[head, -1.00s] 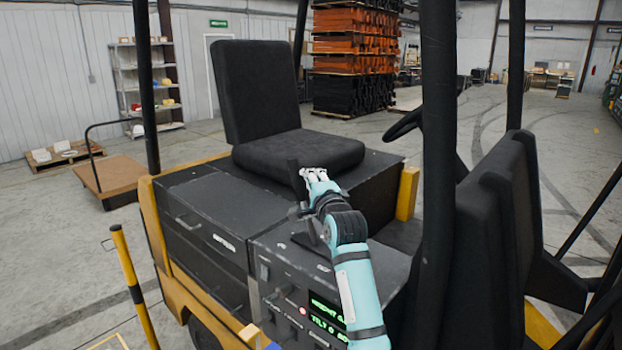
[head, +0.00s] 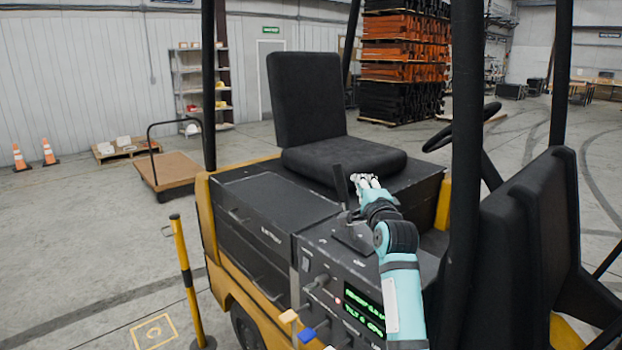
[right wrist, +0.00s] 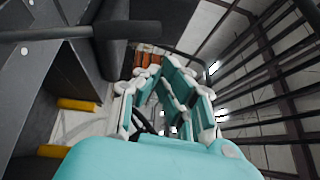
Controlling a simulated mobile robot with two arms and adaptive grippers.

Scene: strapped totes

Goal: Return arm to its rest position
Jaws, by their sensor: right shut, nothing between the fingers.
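My right gripper (head: 367,180) is at the end of my teal right arm (head: 392,262), which reaches over the forklift's black console. Its fingers are shut and hold nothing. It is just right of the upright black lever (head: 341,186) in the head view, with a small gap in the picture. In the right wrist view my gripper (right wrist: 165,70) has its fingers drawn together. A dark bar, apparently the lever (right wrist: 120,31), crosses the upper left there. My left gripper is in neither current view.
Small blue and yellow levers (head: 310,330) stand at the console's front. A yellow-black bollard (head: 187,280) is at the left, with open floor beyond.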

